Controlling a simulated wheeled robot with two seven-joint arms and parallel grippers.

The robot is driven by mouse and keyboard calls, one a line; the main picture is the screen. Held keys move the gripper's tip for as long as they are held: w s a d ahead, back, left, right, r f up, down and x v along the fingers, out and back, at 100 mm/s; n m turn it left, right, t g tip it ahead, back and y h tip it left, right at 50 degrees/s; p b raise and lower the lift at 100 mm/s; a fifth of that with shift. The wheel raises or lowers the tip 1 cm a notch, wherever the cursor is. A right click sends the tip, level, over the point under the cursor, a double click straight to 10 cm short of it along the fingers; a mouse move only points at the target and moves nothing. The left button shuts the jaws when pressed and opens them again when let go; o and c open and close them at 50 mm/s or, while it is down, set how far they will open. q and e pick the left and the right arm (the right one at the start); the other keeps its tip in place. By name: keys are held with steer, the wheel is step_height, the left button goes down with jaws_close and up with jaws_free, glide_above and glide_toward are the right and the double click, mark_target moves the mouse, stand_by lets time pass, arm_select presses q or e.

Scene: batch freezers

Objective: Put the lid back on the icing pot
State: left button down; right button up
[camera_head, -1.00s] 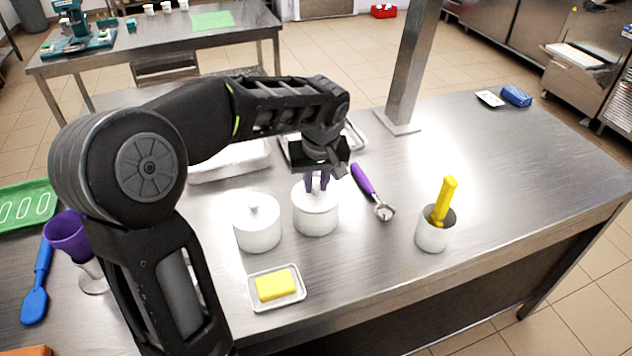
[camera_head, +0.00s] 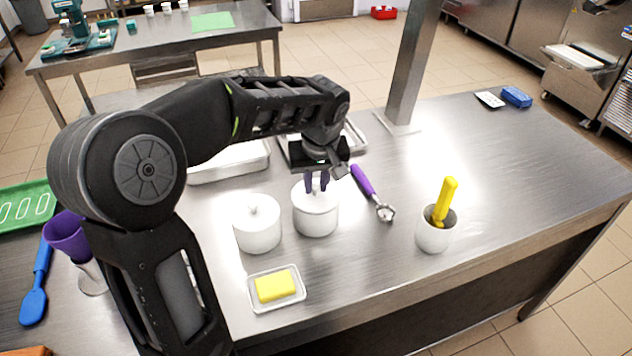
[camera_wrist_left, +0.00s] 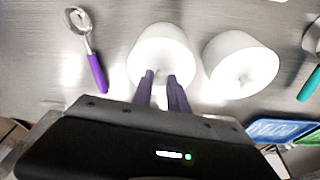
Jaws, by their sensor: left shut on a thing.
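Two white lidded pots stand side by side on the steel table. My left gripper (camera_head: 317,186) points down over the right-hand pot (camera_head: 316,214), its purple fingers shut on the knob of that pot's white lid (camera_head: 326,199). The lid sits at the pot's mouth; I cannot tell whether it is fully seated. The wrist view shows the fingertips (camera_wrist_left: 161,78) at the knob, over the round white lid (camera_wrist_left: 160,52). The other pot (camera_head: 257,229) has its lid on and stands just left; it also shows in the wrist view (camera_wrist_left: 240,66). My right gripper is not in view.
A purple-handled scoop (camera_head: 363,180) lies right of the held lid. A dish with yellow butter (camera_head: 275,286) is in front. A white cup (camera_head: 436,236) with a yellow-handled tool stands farther right. Metal trays (camera_head: 230,165) lie behind, near a steel post (camera_head: 408,80).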

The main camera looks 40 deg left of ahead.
arm_select(q)
steer(key=shift+f+b, duration=0.2)
steer(key=shift+b, duration=0.25)
stand_by(0.8)
stand_by(0.3)
steer(key=c, duration=0.7)
jaws_free()
steer(key=shift+r, duration=0.1)
steer(key=shift+r+p, duration=2.35)
steer(key=shift+r, duration=1.1)
steer(key=shift+c, duration=0.6)
jaws_close()
